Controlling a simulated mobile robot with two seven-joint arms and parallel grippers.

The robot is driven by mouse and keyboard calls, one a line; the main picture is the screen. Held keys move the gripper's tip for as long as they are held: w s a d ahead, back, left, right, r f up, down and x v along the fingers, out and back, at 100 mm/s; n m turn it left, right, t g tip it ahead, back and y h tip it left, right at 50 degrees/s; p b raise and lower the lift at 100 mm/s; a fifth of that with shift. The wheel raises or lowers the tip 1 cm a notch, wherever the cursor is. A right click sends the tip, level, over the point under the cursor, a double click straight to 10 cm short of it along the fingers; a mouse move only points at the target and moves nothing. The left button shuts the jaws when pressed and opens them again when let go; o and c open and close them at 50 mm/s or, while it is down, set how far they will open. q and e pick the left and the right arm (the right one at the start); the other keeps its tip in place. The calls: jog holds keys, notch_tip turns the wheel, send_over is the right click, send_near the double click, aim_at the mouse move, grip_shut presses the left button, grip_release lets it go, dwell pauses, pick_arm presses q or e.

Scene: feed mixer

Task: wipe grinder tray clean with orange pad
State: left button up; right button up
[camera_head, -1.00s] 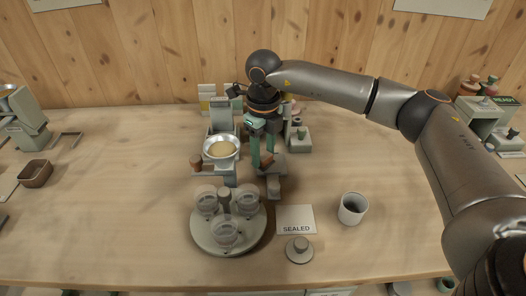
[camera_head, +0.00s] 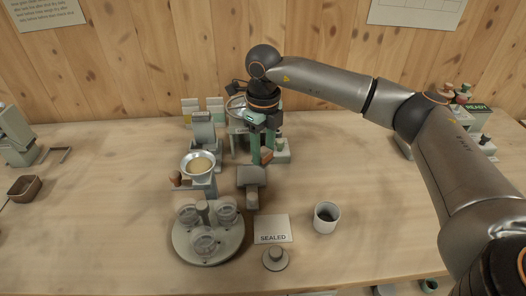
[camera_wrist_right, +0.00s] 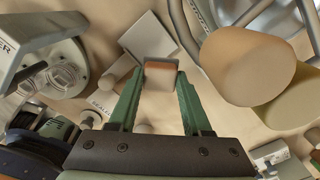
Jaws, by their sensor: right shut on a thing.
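My right gripper (camera_head: 262,158) points down behind the grey grinder tray (camera_head: 251,176), at its back right edge. Its green fingers are shut on the small orange pad (camera_head: 266,157). In the right wrist view the orange pad (camera_wrist_right: 160,68) sits between the two fingertips, with the grey tray (camera_wrist_right: 150,42) just beyond it. I cannot tell whether the pad touches the tray. The grinder (camera_head: 238,110) behind is partly hidden by my right wrist. No residue on the tray can be made out. My left gripper is not in view.
Left of the tray stands a scale with a metal bowl (camera_head: 198,163) of meal. In front is a round carousel (camera_head: 208,245) with clear cups. A SEALED card (camera_head: 273,229), a knobbed lid (camera_head: 275,258) and a grey cup (camera_head: 326,218) stand nearby.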

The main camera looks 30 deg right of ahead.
notch_tip(320, 180, up, 2)
jog(key=shift+r+p, duration=0.1)
jog(key=shift+p, duration=0.45)
jog(key=shift+r+p, duration=0.4)
jog(key=shift+r, duration=0.15)
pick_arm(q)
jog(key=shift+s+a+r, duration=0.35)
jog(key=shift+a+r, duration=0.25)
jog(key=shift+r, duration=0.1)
